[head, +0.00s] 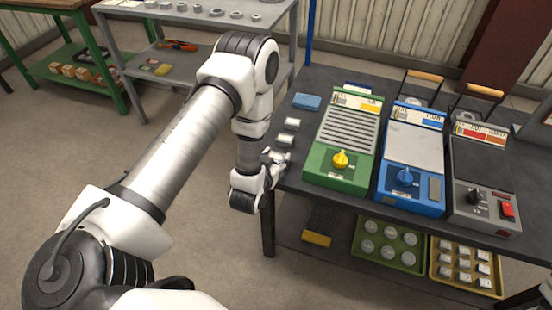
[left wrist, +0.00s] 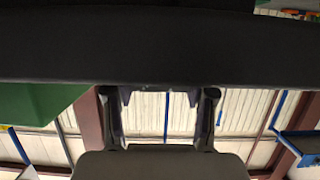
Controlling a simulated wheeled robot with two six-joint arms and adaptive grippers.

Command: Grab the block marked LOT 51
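A dark band there hides much of the scene. My right gripper is not in view.
Green (head: 342,145), blue (head: 411,165) and grey (head: 481,180) devices fill the table (head: 290,181) to the right. A blue pad (head: 307,101) lies behind the blocks. Below, a yellow tray (head: 435,270) holds several pale blocks and a green tray (head: 356,243) holds round pieces.

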